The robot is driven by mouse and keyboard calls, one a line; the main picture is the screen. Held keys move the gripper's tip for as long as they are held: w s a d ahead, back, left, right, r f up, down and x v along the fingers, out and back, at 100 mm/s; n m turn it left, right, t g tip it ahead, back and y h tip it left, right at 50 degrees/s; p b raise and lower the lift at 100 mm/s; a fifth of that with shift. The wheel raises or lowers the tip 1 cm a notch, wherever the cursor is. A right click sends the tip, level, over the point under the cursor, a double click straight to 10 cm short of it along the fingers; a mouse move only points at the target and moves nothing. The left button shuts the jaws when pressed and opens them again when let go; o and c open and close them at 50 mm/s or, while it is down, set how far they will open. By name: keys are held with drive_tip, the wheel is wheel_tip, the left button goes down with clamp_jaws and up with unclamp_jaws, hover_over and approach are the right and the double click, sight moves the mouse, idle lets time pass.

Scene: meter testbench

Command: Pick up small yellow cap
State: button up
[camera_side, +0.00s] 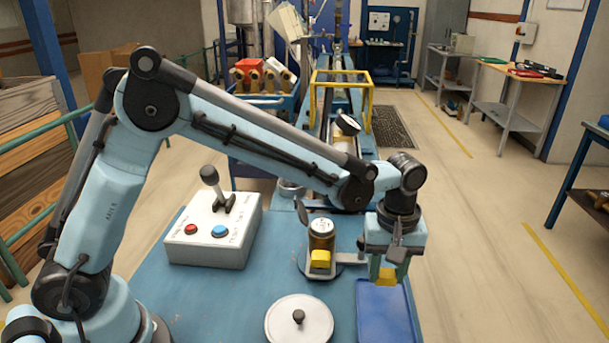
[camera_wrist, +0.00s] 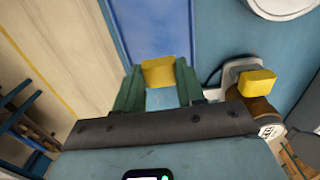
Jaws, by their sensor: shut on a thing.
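A small yellow cap (camera_side: 387,277) is between the fingers of my gripper (camera_side: 384,270) in the side view, held above the blue tray's back edge. In the wrist view the cap (camera_wrist: 158,72) sits between the tips of my gripper's green fingers (camera_wrist: 158,84), and the gripper is shut on it. A second yellow cap (camera_side: 320,258) is on the front of the brass meter (camera_side: 322,236), left of my gripper. It also shows in the wrist view (camera_wrist: 257,83), right of the fingers.
A blue tray (camera_side: 385,312) lies below my gripper at the bench's right edge. A round lid with a black knob (camera_side: 299,325) lies left of it. A white control box (camera_side: 213,240) with a lever stands farther left. Open floor lies to the right.

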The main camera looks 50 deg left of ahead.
drive_tip(key=s+d+r, duration=0.7)
drive_tip(key=s, duration=0.2)
drive_tip(key=shift+w+a+f+m, duration=0.4)
drive_tip(key=shift+w+a+m, duration=1.25)
drive_tip(key=shift+a+m, duration=3.45)
drive_tip(key=shift+w+a+f+m, duration=0.35)
drive_tip(key=shift+w+a+m, duration=2.15)
drive_tip(key=shift+m, duration=4.4)
drive_tip(key=shift+w+a+f+m, duration=0.4)
drive_tip(key=shift+w+a+m, duration=0.45)
drive_tip(key=shift+a+m, duration=4.6)
drive_tip(key=shift+d+f+m, duration=0.3)
drive_tip(key=shift+f, duration=0.65)
drive_tip(key=shift+d+f+m, duration=0.25)
drive_tip(key=shift+f, duration=0.65)
